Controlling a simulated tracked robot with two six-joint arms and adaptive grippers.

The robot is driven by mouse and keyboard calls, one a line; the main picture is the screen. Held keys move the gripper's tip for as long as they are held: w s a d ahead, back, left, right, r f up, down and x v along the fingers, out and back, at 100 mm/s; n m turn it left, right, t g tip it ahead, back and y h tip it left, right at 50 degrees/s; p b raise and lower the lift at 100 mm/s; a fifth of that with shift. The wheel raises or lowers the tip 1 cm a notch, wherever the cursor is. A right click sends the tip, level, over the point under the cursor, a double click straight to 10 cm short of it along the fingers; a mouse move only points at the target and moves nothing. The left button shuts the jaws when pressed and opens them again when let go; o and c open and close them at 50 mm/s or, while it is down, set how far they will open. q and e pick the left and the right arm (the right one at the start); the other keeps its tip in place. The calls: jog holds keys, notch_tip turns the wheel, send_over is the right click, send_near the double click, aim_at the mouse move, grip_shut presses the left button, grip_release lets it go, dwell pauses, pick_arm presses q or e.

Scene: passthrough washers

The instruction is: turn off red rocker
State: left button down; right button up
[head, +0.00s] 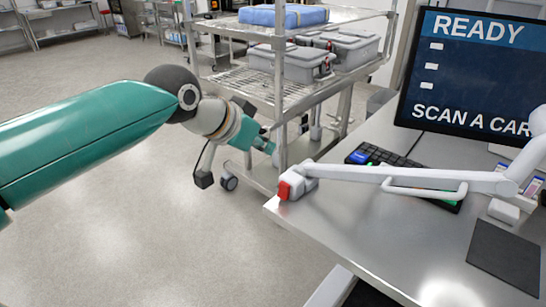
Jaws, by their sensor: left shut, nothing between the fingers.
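The red rocker (284,190) sits on the end face of a white lamp head (299,180), at the front left corner of the steel desk. Its switch position is too small to tell. The head hangs at the end of a long white lamp arm (410,178) that reaches in from the right. My left gripper (268,148) comes in from the left, shut and empty. In the picture it is above and slightly left of the red rocker, apart from it. My right gripper is not in view.
A steel desk (370,240) holds a keyboard (400,172), a monitor (470,75) reading READY and a dark mat (505,258). A wire-shelf cart (280,95) with grey bins (310,62) stands behind my gripper. The floor at left is open.

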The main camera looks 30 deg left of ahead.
pick_arm(q)
jog(key=shift+r+g+p, duration=0.3)
jog(key=shift+g+p, duration=0.6)
jog(key=shift+p, duration=0.3)
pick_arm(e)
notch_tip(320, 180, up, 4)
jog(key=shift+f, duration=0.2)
pick_arm(q)
send_over(286, 182)
jog(key=s, duration=0.1)
notch_tip(286, 182, down, 9)
jog(key=shift+s+r, duration=0.1)
jog(key=shift+r, duration=0.05)
jog(key=shift+s+a+f, duration=0.1)
jog(key=shift+s+f, duration=0.05)
jog(key=shift+f, duration=0.4)
jog(key=shift+s+f, duration=0.15)
jog(key=shift+f, duration=1)
